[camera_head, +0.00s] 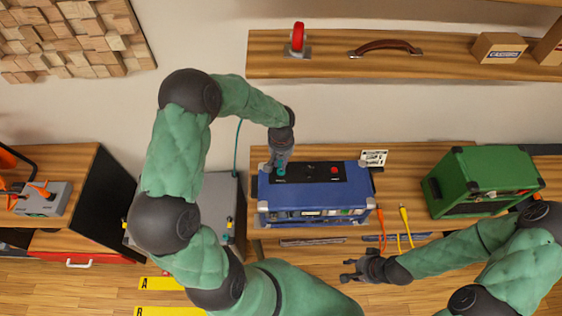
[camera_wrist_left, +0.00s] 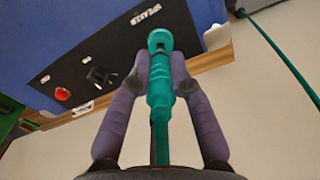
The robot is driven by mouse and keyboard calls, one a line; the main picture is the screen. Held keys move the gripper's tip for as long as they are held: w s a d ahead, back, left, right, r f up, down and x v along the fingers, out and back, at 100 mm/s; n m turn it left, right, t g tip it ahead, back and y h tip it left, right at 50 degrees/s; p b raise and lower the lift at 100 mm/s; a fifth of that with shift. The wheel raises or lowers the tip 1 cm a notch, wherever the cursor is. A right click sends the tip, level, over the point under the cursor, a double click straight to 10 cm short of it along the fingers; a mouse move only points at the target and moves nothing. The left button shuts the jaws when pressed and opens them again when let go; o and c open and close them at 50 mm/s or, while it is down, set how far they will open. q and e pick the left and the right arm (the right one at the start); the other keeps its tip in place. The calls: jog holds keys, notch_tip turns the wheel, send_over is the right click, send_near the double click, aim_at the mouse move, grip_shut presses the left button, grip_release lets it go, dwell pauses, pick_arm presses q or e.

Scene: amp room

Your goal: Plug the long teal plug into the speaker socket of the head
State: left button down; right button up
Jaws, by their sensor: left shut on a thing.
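The blue head (camera_head: 315,194) stands on the wooden shelf. Its dark top panel shows in the left wrist view (camera_wrist_left: 108,68), with a red light, a knob and a white label. My left gripper (camera_head: 279,170) is over the left end of that panel, shut on the long teal plug (camera_wrist_left: 160,82). My right gripper (camera_head: 352,270) is open and empty, in front of the shelf.
A green amp (camera_head: 482,180) stands right of the head. Orange and yellow cables (camera_head: 404,222) hang between them. A teal cable (camera_head: 237,145) hangs behind my left arm and shows in the left wrist view. An upper shelf (camera_head: 440,52) holds a red-wheeled caster, handle and boxes.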

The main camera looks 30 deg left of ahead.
pick_arm(q)
jog(key=shift+f+b, duration=1.15)
jog(key=shift+b, duration=0.5)
dwell(2.2)
jog(key=c, duration=1.1)
grip_release()
jog(key=shift+o, duration=0.2)
jog(key=shift+r, duration=0.1)
notch_tip(320, 180, up, 12)
jog(key=shift+f, duration=0.1)
